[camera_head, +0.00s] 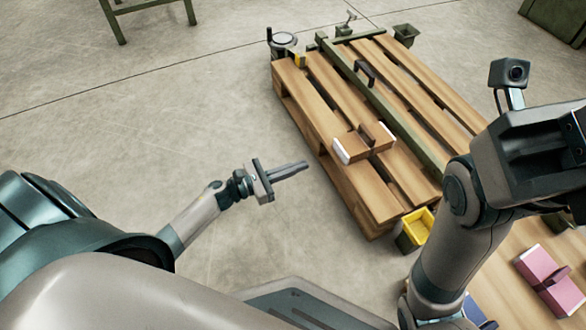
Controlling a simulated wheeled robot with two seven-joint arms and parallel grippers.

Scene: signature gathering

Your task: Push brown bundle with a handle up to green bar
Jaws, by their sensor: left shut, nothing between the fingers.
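The brown bundle (355,148) lies on the slatted wooden pallet (330,125), near its left long side. It has white ends and an upright brown handle (367,134). The green bar (385,105) runs lengthwise along the pallet, to the right of the bundle. The bundle's right end is close to the bar; I cannot tell whether they touch. My left gripper (301,167) is shut and empty. It is off the pallet's left side, left of and apart from the bundle. My right arm comes in at the right, and its gripper does not show.
A dark handle (364,73) stands by the bar. A yellow-lined bin (415,229) is at the pallet's near corner. A pink bundle (545,276) lies on a wooden surface at lower right. A green bin (405,36) is at the far end. The floor left of the pallet is clear.

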